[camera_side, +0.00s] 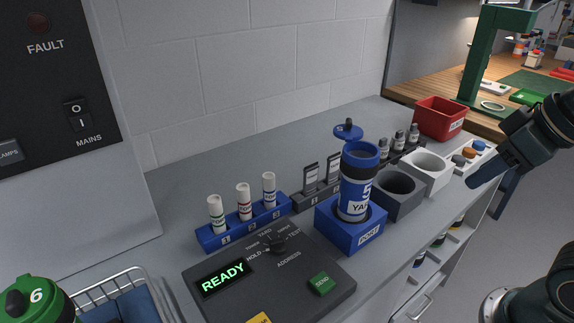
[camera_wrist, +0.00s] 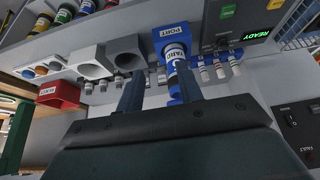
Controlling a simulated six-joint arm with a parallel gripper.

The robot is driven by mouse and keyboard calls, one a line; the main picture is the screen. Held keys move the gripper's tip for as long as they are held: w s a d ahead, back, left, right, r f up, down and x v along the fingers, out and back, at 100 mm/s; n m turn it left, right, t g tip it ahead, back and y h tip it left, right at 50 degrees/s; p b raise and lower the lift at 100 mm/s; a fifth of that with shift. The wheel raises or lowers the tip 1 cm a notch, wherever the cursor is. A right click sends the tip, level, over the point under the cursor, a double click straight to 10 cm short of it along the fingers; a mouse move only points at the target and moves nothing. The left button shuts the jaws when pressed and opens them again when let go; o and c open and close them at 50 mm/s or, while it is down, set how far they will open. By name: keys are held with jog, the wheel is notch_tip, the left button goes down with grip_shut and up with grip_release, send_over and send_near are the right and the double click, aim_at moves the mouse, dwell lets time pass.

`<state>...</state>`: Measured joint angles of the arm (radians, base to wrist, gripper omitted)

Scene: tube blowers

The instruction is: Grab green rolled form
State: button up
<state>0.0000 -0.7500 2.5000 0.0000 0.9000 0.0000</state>
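Three white rolled forms stand upright in a numbered blue rack (camera_side: 243,228) in the side view. The one with green lettering (camera_side: 216,214) is at the left end, in slot 1; the other two have red (camera_side: 243,201) and blue (camera_side: 269,189) marks. My gripper (camera_side: 484,173) is at the right of the side view, well away from the rack. In the wrist view its two fingers (camera_wrist: 157,70) are apart, with nothing held between them.
A blue carrier canister (camera_side: 357,185) stands in the blue port block (camera_side: 350,235), between my gripper and the rack. Grey (camera_side: 398,196) and white (camera_side: 430,173) holders and a red bin (camera_side: 440,118) are farther right. The control panel (camera_side: 270,275) lies in front of the rack.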

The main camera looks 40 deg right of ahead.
jog(key=o, duration=0.3)
jog(key=shift+o, duration=0.2)
